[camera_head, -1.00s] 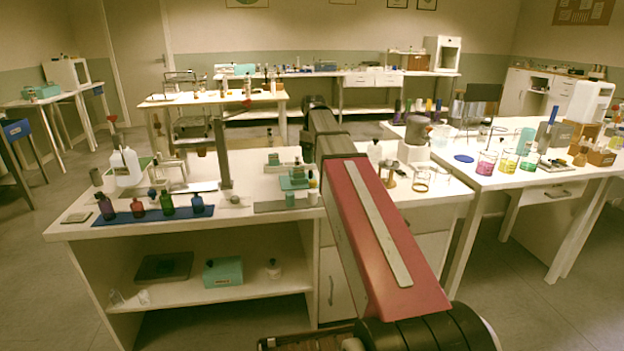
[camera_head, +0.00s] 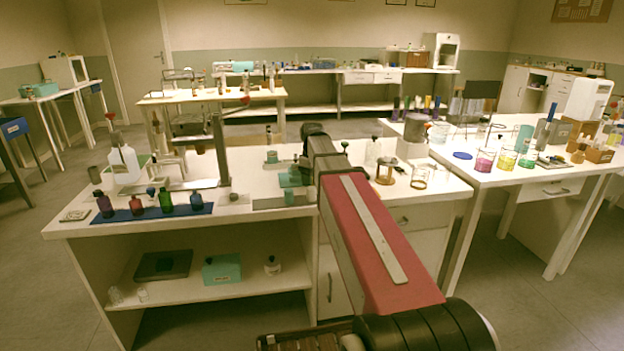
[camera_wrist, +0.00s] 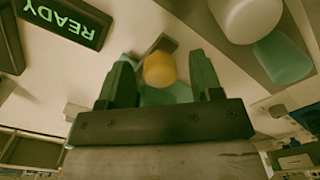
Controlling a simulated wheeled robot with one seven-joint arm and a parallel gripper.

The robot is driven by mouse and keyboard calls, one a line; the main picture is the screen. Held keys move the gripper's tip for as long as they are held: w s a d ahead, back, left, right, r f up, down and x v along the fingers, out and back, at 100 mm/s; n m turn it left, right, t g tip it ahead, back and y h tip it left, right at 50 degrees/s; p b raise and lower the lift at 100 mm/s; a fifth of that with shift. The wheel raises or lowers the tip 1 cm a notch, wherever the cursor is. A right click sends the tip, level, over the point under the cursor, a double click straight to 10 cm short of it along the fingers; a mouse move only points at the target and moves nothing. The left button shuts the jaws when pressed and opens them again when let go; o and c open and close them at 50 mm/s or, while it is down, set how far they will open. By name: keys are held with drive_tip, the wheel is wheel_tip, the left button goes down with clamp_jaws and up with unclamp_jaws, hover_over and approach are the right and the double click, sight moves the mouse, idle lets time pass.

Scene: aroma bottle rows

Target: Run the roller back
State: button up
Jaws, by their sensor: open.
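A yellow round knob (camera_wrist: 160,69) stands between the two dark green fingers of my gripper (camera_wrist: 161,75) in the wrist view, on or in front of a teal part (camera_wrist: 165,95). The fingers are apart, one on each side, with a gap to the knob visible on both sides. I cannot tell for sure whether this knob is the roller's. In the head view a teal device (camera_head: 272,158) stands on the bench beside my arm, which hides my gripper and the knob there.
A dark READY display (camera_wrist: 65,20) and a pale cylinder (camera_wrist: 246,15) with a teal cylinder (camera_wrist: 283,58) flank my gripper. Coloured bottles stand on a blue mat (camera_head: 125,217) to the left.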

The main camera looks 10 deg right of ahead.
clamp_jaws()
drive_tip(key=a, duration=0.9)
unclamp_jaws()
drive_tip(key=shift+r, duration=0.1)
wheel_tip(320, 180, up, 11)
drive_tip(key=shift+f, duration=0.2)
idle(0.4)
